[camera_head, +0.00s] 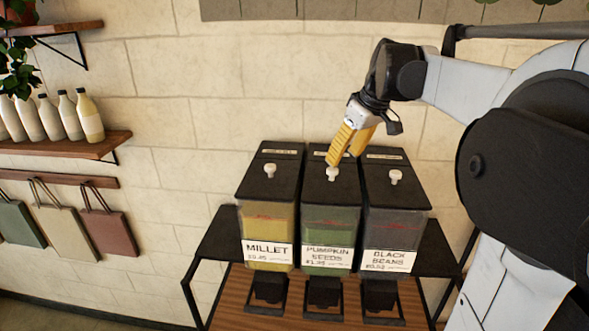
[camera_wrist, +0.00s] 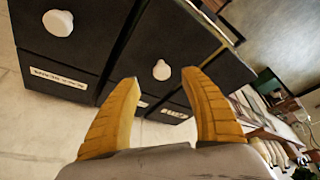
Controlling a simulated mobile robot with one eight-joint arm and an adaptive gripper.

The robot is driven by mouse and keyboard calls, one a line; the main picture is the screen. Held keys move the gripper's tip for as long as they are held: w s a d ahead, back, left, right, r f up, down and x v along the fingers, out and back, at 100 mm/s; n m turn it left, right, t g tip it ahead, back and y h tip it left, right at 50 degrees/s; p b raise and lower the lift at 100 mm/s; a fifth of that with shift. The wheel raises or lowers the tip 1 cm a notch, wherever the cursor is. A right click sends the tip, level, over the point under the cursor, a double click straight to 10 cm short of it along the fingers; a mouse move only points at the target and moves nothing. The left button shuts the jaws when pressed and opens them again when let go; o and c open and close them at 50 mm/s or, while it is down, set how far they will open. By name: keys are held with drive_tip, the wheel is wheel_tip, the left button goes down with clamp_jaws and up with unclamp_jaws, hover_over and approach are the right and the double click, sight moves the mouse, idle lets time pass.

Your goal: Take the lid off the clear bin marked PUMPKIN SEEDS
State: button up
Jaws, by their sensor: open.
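The clear bin marked PUMPKIN SEEDS (camera_head: 328,228) stands in the middle of three bins, with green contents. Its black lid (camera_head: 331,192) is on and carries a white knob (camera_head: 332,174). My gripper (camera_head: 345,162), with yellow fingers, is above this lid, close to the knob. In the wrist view my gripper (camera_wrist: 164,95) is open and empty. The middle knob (camera_wrist: 161,70) shows just beyond and between the fingertips, apart from both. Part of the lid (camera_wrist: 160,45) shows around it.
The MILLET bin (camera_head: 267,225) stands close on the left and the BLACK BEANS bin (camera_head: 395,230) close on the right, both lidded with white knobs. A stone wall (camera_head: 230,85) is behind. Shelves with bottles (camera_head: 88,115) are at the left.

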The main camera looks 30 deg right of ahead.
sight(333, 169)
drive_tip(key=p+x, duration=0.1)
drive_tip(key=x, duration=0.5)
drive_tip(key=shift+w+a+f, duration=0.15)
drive_tip(key=shift+w+a, duration=0.05)
drive_tip(key=shift+w, duration=0.1)
drive_tip(key=shift+w+f, duration=0.35)
drive_tip(key=shift+w, duration=0.05)
drive_tip(key=shift+s+r, duration=0.1)
drive_tip(key=shift+s, duration=0.1)
drive_tip(key=c, duration=0.4)
clamp_jaws()
